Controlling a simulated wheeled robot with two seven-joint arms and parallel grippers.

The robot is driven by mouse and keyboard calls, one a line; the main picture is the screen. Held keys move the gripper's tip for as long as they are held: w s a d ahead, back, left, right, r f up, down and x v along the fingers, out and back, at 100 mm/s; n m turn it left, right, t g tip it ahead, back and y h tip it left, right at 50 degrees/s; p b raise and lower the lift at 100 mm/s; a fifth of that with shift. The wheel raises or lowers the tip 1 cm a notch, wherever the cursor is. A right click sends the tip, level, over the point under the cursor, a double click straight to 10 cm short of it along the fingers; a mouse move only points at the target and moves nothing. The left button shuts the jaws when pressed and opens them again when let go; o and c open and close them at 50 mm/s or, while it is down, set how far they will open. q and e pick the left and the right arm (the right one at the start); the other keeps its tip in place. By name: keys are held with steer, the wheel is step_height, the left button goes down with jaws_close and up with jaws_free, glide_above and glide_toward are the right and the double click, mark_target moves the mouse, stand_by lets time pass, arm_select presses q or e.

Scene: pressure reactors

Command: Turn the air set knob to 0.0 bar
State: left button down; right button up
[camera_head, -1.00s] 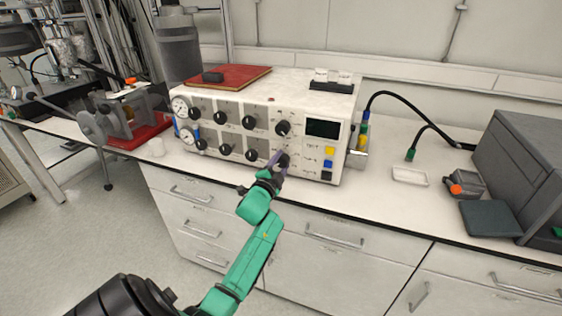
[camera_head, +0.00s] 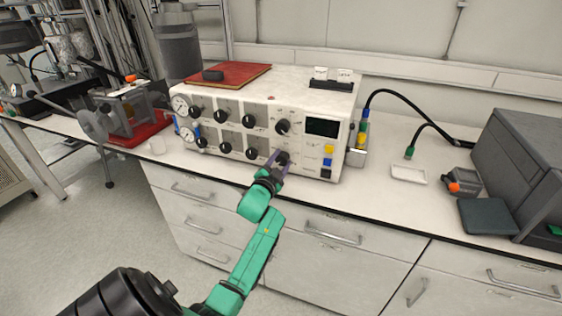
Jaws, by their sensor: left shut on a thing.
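A white control box (camera_head: 300,172) stands on the bench with two rows of black knobs, two round gauges at its left end and a dark display (camera_head: 322,127) at its right. My left gripper (camera_head: 277,160) is at the lower row's rightmost knob (camera_head: 284,158), next to the coloured buttons. Its purple fingers are shut on that knob and partly cover it. The knob's pointer and the labels are too small to read, and the display shows no legible value. My right gripper is not in view.
A red book (camera_head: 228,76) with a small dark object lies on the box. To the right are black hoses, a white tray (camera_head: 408,174), a dark pad (camera_head: 489,217) and a large grey unit (camera_head: 525,165). The bench front between box and edge is narrow but clear.

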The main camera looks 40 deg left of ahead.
arm_select(q)
steer(key=shift+c, duration=1.4)
jaws_free()
steer(key=shift+s, duration=0.1)
steer(key=b+v, duration=0.1)
steer(key=v, duration=1.3)
steer(key=shift+s, duration=0.2)
steer(key=shift+d, duration=0.15)
steer(key=s+d+f+g+h, duration=0.1)
steer(key=d+f+g+h, duration=0.15)
steer(key=f, duration=0.85)
steer(key=s+d+f+n+g+h, duration=0.15)
steer(key=d+f, duration=0.25)
steer(key=f, duration=0.7)
steer(key=s+d+f+g+h, duration=0.1)
steer(key=s+d+f+g, duration=0.15)
steer(key=f, duration=0.85)
steer(key=s+d+f+g, duration=0.4)
steer(key=s+f, duration=0.5)
steer(key=f, duration=0.2)
steer(key=s+f+g, duration=0.2)
steer(key=s+f, duration=0.2)
steer(key=s, duration=0.5)
steer(key=s+f+n+g, duration=0.1)
steer(key=s+f+g, duration=0.2)
steer(key=s, duration=0.6)
step_height(320, 180, down, 2)
steer(key=shift+s+h, duration=0.35)
steer(key=shift+h, duration=0.05)
